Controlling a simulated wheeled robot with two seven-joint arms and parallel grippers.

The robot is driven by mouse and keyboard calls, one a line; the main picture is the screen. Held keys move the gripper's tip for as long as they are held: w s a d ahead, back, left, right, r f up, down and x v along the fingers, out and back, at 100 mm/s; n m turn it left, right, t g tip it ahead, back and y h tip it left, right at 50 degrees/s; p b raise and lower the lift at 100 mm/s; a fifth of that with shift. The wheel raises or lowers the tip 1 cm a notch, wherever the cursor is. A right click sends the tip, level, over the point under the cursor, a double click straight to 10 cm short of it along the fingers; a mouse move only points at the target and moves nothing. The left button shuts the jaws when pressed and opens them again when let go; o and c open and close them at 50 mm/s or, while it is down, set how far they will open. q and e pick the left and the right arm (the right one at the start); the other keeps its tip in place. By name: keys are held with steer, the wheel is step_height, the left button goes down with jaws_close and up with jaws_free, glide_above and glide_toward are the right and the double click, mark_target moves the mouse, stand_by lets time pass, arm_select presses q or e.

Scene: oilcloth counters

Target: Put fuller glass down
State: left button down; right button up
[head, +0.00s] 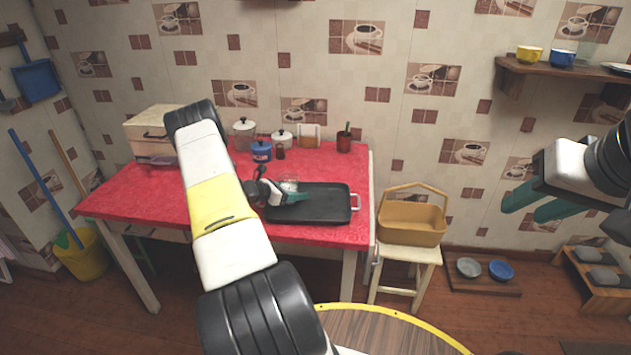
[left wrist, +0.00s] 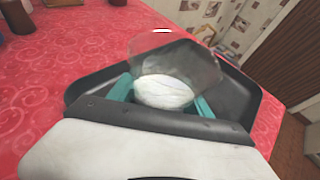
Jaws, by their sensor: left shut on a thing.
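A clear glass (head: 289,183) with whitish contents is held in my left gripper (head: 287,194) over the black tray (head: 325,209) on the red table. In the left wrist view, the glass (left wrist: 178,62) stands between the two teal fingers (left wrist: 164,96), and its pale contents show low inside it. The black tray (left wrist: 240,84) lies beneath and around it. I cannot tell whether the glass base touches the tray. My right gripper (head: 523,210) is empty, its teal fingers apart, at the far right away from the table. I make out no second glass.
The red table (head: 130,196) has free room at its left. White-lidded jars (head: 243,133), a blue pot (head: 261,152) and a dark red pot (head: 344,142) stand behind the tray. A stool with a tan basket (head: 411,224) stands right of the table.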

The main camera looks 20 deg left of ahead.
arm_select(q)
steer(key=shift+f, duration=0.15)
steer(key=shift+c, duration=2.3)
jaws_free()
steer(key=shift+f, duration=0.1)
steer(key=shift+s+a+r, duration=0.15)
steer(key=shift+r, duration=0.1)
steer(key=v, duration=1.1)
steer(key=shift+s, duration=0.3)
